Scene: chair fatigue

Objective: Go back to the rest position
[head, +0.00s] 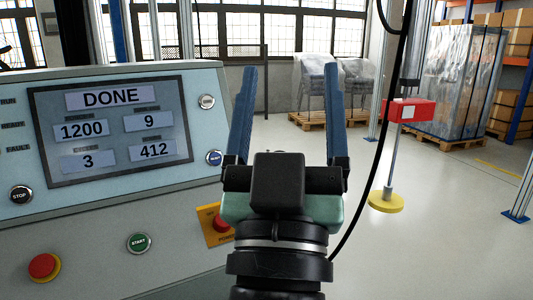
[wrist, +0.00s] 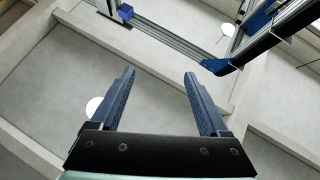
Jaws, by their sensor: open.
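My gripper (head: 290,120) stands upright in the middle of the head view with its two blue fingers spread wide apart. Nothing is between the fingers. It is in front of and to the right of the control panel's screen, apart from the panel face as far as I can tell. In the wrist view my gripper (wrist: 160,85) is also open and empty, facing the ceiling (wrist: 60,95) and a metal frame (wrist: 180,38). The control panel (head: 215,120) fills the left; its screen (head: 113,117) reads DONE, 1200, 9, 3 and 412.
The panel carries a red button (head: 43,266), a green START button (head: 139,243) and a black STOP button (head: 20,195). A red block (head: 410,110) on a rod with a yellow round foot (head: 386,201) hangs at right. Wrapped pallets stand behind.

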